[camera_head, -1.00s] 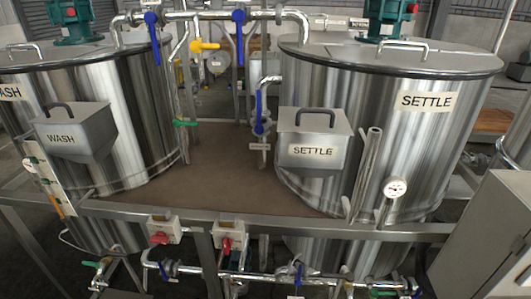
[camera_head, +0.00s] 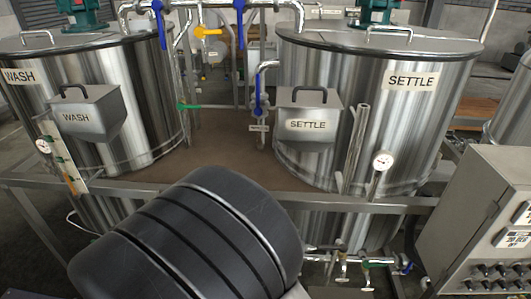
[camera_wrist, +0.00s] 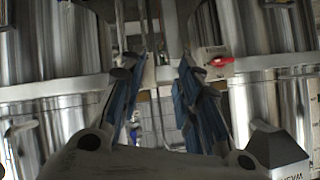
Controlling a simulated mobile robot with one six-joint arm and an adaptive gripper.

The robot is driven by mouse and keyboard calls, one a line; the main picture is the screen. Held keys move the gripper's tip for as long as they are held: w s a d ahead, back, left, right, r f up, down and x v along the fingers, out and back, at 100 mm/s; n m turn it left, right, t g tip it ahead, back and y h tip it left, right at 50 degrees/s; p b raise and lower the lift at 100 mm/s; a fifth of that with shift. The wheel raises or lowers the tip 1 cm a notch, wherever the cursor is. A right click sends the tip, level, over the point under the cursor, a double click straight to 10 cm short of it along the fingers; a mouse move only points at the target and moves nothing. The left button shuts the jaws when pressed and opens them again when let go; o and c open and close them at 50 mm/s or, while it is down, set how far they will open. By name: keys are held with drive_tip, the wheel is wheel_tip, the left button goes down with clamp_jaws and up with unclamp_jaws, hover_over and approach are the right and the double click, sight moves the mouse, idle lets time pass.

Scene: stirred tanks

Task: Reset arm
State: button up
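My gripper (camera_wrist: 158,78) shows in the wrist view with its two blue-padded fingers apart. Nothing is between them; I see a vertical post and pipework beyond the gap. My gripper is out of the head view. A black, banded rounded part of my arm (camera_head: 195,240) fills the lower middle of the head view and hides part of the frame rail and the valves beneath it.
The steel WASH tank (camera_head: 140,90) and SETTLE tank (camera_head: 345,95) stand behind the frame, each with a labelled hopper. A control box (camera_head: 475,225) is at right. The wrist view shows a red handle (camera_wrist: 221,61) and a WASH hopper (camera_wrist: 277,148), upside down.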

drive_tip(key=s+d+r+n+g+y, duration=0.1)
drive_tip(key=d+r+n+g+y, duration=0.2)
drive_tip(key=d+r, duration=0.9)
drive_tip(key=s+d+r+g+h, duration=0.2)
drive_tip(key=s+d+r, duration=0.1)
drive_tip(key=s+d, duration=0.5)
drive_tip(key=s+d+r+g+h, duration=0.1)
drive_tip(key=s+d+r+h, duration=0.1)
drive_tip(key=s+d, duration=0.7)
drive_tip(key=shift+d+r+g, duration=0.4)
drive_tip(key=shift+d, duration=0.3)
drive_tip(key=shift+s, duration=0.1)
